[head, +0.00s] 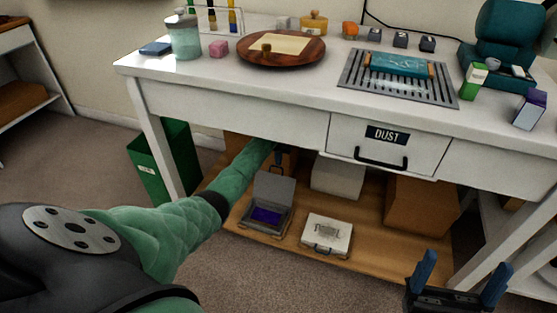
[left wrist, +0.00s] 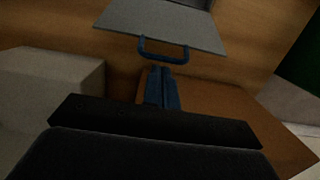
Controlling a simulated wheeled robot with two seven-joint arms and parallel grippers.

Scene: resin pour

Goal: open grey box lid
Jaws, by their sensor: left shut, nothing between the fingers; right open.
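The grey box (head: 262,218) stands on the low wooden shelf, with its lid (head: 274,188) raised and tilted up at the back. Something purple shows inside it. In the left wrist view, the grey lid (left wrist: 165,24) has a blue handle (left wrist: 165,58) on its edge. My left gripper (head: 277,156) reaches under the table behind the lid. Its blue fingers (left wrist: 161,72) are shut and empty, just short of the handle; I cannot tell whether they touch it. My right gripper (head: 465,267) is open and empty at the lower right, in front of the shelf.
A white case (head: 326,236) lies right of the grey box. A white box (head: 338,178) and a brown box (head: 420,205) stand further back on the shelf. The table with its DUST drawer (head: 388,147) is overhead. A green bin (head: 150,170) stands left.

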